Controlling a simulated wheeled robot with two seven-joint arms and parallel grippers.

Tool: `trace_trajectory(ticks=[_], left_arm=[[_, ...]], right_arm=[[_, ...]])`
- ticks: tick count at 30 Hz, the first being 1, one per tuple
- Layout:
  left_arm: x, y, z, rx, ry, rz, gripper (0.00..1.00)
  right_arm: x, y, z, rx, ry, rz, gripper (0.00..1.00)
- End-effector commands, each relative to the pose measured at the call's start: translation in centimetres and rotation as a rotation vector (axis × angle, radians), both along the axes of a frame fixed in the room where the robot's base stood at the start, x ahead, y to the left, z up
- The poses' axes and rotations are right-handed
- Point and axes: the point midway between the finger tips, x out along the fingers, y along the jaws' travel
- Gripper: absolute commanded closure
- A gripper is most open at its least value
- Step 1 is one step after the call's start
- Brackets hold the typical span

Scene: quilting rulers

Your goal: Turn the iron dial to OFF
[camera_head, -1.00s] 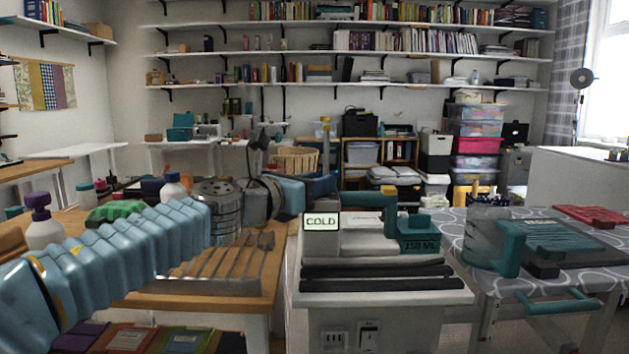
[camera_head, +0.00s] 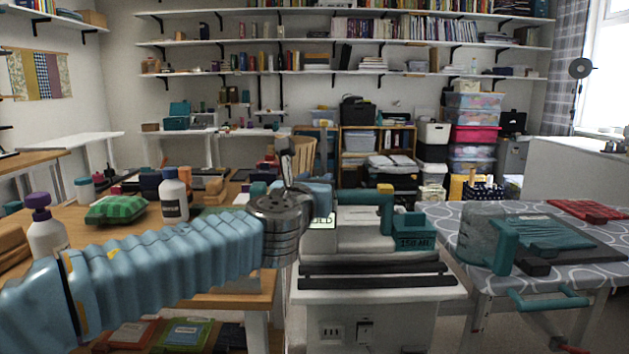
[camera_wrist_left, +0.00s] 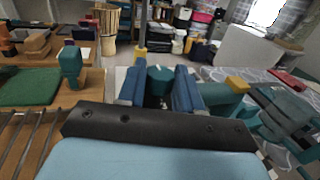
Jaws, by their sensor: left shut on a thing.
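The teal iron (camera_head: 360,197) with a yellow-tipped handle stands on a white cabinet in the head view. Its box is marked 150 ML (camera_head: 414,232). A small sign (camera_head: 322,222), which read COLD earlier, is now partly covered by my wrist. In the left wrist view, the two blue fingers of my left gripper (camera_wrist_left: 158,72) are shut on a teal knob-like part (camera_wrist_left: 160,80), which appears to be the iron's dial. In the head view my wrist hides this contact. I cannot read the dial's setting. My right gripper is not in view.
A wooden table (camera_head: 100,270) at left carries a white bottle (camera_head: 174,197), a purple-capped bottle (camera_head: 46,230) and a green bundle (camera_head: 116,209). At right, a patterned ironing surface (camera_head: 440,222) holds another teal appliance (camera_head: 487,240). Dark bars (camera_head: 370,268) edge the cabinet front.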

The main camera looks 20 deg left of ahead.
Motion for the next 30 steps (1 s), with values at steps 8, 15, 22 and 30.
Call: trace_trajectory(ticks=[8,15,22,30], left_arm=[[0.01,-0.07,0.0,0.0,0.0,0.024,0.96],[0.01,-0.07,0.0,0.0,0.0,0.024,0.96],[0.01,-0.07,0.0,0.0,0.0,0.023,0.4],[-0.15,-0.06,0.01,-0.001,-0.001,0.023,0.4]], right_arm=[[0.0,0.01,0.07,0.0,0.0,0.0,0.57],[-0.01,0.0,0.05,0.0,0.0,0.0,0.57],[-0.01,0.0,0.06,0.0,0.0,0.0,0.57],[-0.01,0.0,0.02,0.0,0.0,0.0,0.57]])
